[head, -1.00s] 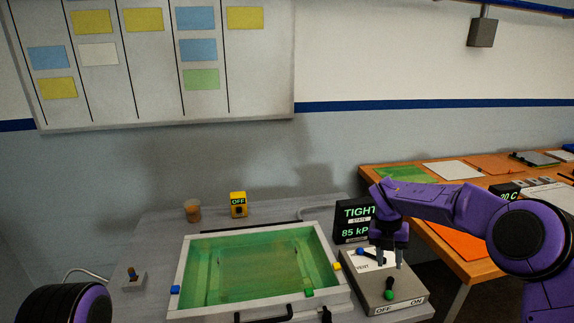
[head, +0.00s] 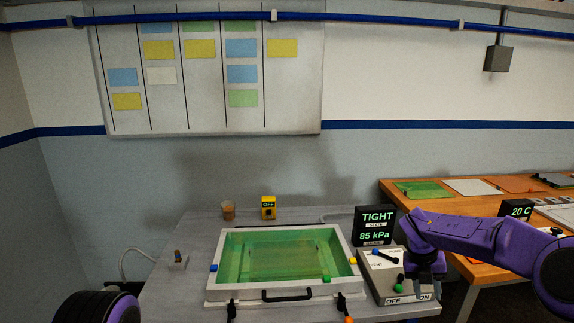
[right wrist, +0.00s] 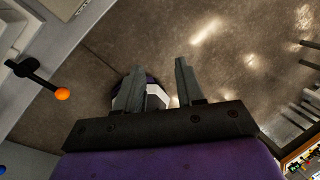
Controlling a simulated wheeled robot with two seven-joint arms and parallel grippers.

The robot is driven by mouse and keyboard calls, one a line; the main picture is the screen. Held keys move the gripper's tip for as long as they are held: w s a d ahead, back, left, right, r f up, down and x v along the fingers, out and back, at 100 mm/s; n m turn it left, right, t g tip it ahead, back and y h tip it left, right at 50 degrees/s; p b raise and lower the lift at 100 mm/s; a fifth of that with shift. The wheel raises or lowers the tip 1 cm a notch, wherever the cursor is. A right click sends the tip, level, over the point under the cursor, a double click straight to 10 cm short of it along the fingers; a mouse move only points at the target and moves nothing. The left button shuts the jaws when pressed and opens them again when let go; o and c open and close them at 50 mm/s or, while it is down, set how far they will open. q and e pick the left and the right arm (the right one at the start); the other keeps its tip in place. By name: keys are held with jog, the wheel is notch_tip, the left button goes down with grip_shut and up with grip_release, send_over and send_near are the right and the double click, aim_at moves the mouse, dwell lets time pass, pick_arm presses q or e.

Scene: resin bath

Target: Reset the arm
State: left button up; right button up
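My right gripper (head: 428,287) hangs at the right edge of the switch box (head: 388,285), to the right of the green-knobbed lever (head: 398,288). In the right wrist view its two fingers (right wrist: 158,75) stand apart with nothing between them, above the floor. The purple right arm (head: 470,231) reaches in from the right. My left gripper is out of view; only a dark and purple part of my left arm (head: 98,308) shows at the bottom left.
A framed bath of green liquid (head: 283,291) stands on the grey table. An orange-knobbed clamp (right wrist: 62,94) juts from its front. The gauge (head: 376,226) reads TIGHT, 85 kPa. A yellow box (head: 268,208) reads OFF. An orange bench (head: 480,271) is at right.

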jog(key=s+d+f+n+t+h, duration=0.1)
jog(key=s+f+n+t+h, duration=0.2)
jog(key=s+f+n, duration=0.5)
jog(key=s+d+f+n+t+h, duration=0.1)
jog(key=f+n+t+h, duration=0.25)
jog(key=f+n, duration=0.6)
jog(key=s+a+f+n+y, duration=0.2)
jog(key=s+n, duration=0.3)
jog(key=s, duration=0.4)
jog(key=s+a+f+n+g+y, duration=0.1)
jog(key=s+a+f+n+y, duration=0.1)
jog(key=s+n, duration=0.4)
jog(key=s+a+f+n+g+y, duration=0.1)
jog(key=s+a+f+n+y, duration=0.1)
jog(key=s, duration=1.2)
notch_tip(320, 180, down, 2)
jog(key=a+n, duration=0.1)
jog(key=n, duration=0.2)
jog(key=shift+s+a+f, duration=0.15)
jog(key=shift+s+a, duration=0.05)
jog(key=shift+a, duration=0.1)
